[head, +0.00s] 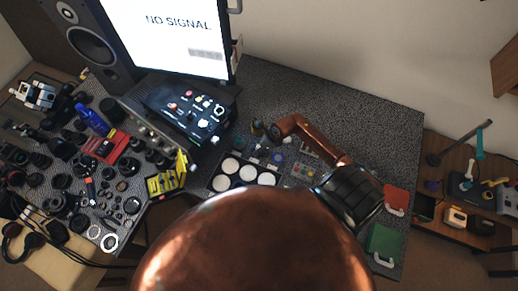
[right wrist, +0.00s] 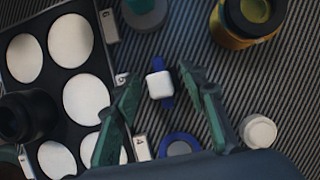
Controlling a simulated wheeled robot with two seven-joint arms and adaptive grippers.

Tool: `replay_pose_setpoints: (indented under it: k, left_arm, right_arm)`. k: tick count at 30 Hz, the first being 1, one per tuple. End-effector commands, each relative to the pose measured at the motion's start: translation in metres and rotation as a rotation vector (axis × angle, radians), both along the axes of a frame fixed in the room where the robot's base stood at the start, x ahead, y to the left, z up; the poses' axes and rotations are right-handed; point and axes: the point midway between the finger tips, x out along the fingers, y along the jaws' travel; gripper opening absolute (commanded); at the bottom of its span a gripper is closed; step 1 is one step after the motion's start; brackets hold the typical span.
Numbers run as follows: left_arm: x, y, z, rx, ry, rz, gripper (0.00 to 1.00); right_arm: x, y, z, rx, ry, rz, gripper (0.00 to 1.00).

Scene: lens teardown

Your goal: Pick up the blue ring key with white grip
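The blue ring key with white grip (right wrist: 160,85) lies on the ridged dark mat in the right wrist view. Its white block sits mid-length, with blue ends showing above and below. My right gripper (right wrist: 160,72) is open, with one green finger on each side of the key. Gaps show between both fingers and the key. In the head view my right gripper (head: 272,135) is small and dark at the end of the copper arm, and the key cannot be made out there. My left gripper is not in view.
A black tray with white discs (head: 240,172) stands just left of the key. In the right wrist view an amber jar (right wrist: 247,18), a white cap (right wrist: 258,131) and a blue ring part (right wrist: 180,146) lie nearby. Many lens parts crowd the left table.

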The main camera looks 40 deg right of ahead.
Motion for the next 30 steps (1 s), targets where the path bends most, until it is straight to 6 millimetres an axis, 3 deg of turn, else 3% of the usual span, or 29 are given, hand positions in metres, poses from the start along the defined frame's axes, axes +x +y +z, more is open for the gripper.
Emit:
replay_pose_setpoints:
  k: [6,23,30]
  left_arm:
    - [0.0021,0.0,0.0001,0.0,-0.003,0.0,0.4]
    - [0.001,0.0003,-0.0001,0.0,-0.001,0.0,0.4]
    - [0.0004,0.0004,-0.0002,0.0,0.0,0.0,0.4]
  right_arm:
    - [0.0005,-0.0002,-0.0001,-0.001,-0.001,0.001,0.38]
    - [0.0004,-0.0003,0.0002,0.0,-0.001,0.0,0.0]
    - [0.0006,-0.0003,0.0004,0.0,-0.001,0.0,0.0]
